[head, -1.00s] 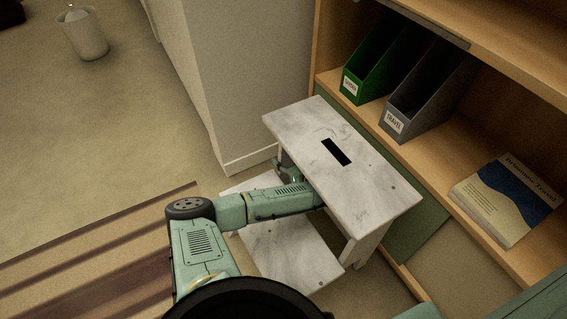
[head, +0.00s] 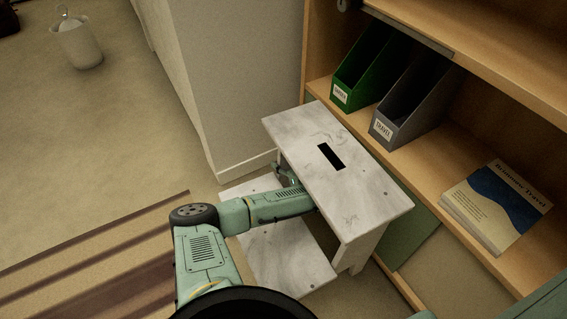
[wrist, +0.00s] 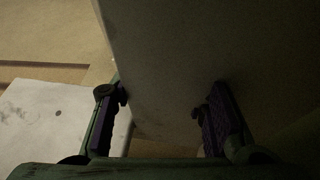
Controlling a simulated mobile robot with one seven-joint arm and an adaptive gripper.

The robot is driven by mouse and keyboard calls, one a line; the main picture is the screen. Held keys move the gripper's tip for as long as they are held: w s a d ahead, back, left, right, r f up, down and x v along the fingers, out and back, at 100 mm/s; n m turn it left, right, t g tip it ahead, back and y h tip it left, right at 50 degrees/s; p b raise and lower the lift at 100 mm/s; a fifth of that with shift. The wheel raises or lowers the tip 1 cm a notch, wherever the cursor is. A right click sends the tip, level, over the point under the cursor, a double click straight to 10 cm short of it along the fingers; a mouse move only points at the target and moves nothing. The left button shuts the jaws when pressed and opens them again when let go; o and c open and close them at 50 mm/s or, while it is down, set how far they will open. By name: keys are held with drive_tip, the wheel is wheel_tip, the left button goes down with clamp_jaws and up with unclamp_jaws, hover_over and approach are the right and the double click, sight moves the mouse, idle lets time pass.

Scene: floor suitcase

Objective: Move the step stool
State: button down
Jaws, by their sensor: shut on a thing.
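The step stool (head: 350,190) stands upright beside the bookshelf in the head view, with a worn white top step, a dark hand slot and a lower step (head: 285,255). My arm reaches over the lower step and under the top step. My gripper (wrist: 165,112) is shut on the stool in the wrist view, with its purple-padded fingers on either side of a pale upright panel. The lower step also shows at the left of the wrist view (wrist: 45,120). In the head view the fingers are mostly hidden by the top step.
The bookshelf (head: 440,178) is close on the right, holding a green file holder (head: 362,70), a grey file holder (head: 410,105) and books (head: 495,205). A wall corner (head: 235,90) stands behind the stool. A striped rug (head: 110,250) and open floor lie left; a bin (head: 77,43) is far off.

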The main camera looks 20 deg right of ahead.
drive_tip(key=shift+d, duration=0.95)
drive_tip(key=c, duration=0.9)
unclamp_jaws()
drive_tip(key=shift+w+a, duration=0.1)
drive_tip(key=shift+a, duration=0.05)
drive_tip(key=shift+o, duration=0.2)
drive_tip(key=v, duration=0.7)
drive_tip(key=shift+s, duration=0.3)
